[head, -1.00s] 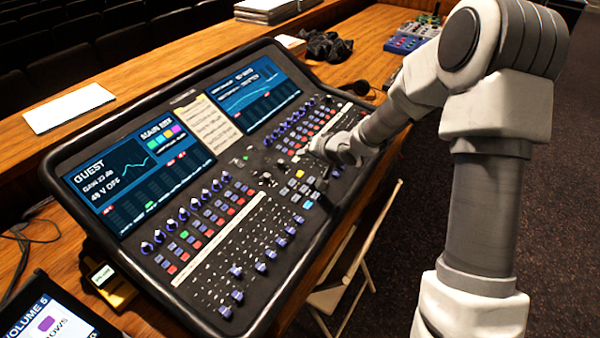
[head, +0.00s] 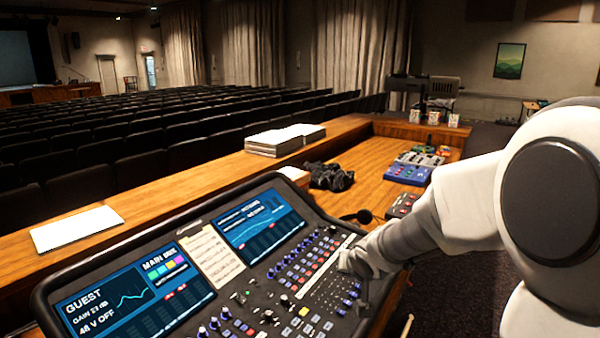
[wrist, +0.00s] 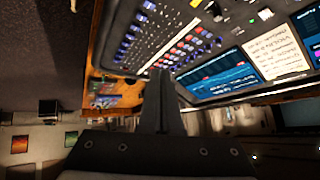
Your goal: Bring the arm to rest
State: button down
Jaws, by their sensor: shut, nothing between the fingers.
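My arm comes in from the right in the head view and reaches over the right end of the mixing desk (head: 262,292).
A microphone (head: 358,217), black cables (head: 330,176) and small blue pedals (head: 408,172) lie behind the desk. Paper stacks (head: 285,140) and a white sheet (head: 76,228) lie on the wooden ledge. Rows of dark seats (head: 150,160) stand beyond. Dark floor is open at the right.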

jog(key=s+d+r+g, duration=0.1)
jog(key=s+r, duration=0.2)
jog(key=s, duration=0.6)
jog(key=s+d+r+n+g, duration=0.1)
jog(key=s+r, duration=0.2)
jog(key=s, duration=0.7)
jog(key=s+d+r+g, duration=0.1)
jog(key=s+r, duration=0.2)
jog(key=s, duration=0.7)
jog(key=shift+r+n+h, duration=0.15)
jog(key=shift+n+h, duration=0.25)
jog(key=shift+s, duration=0.1)
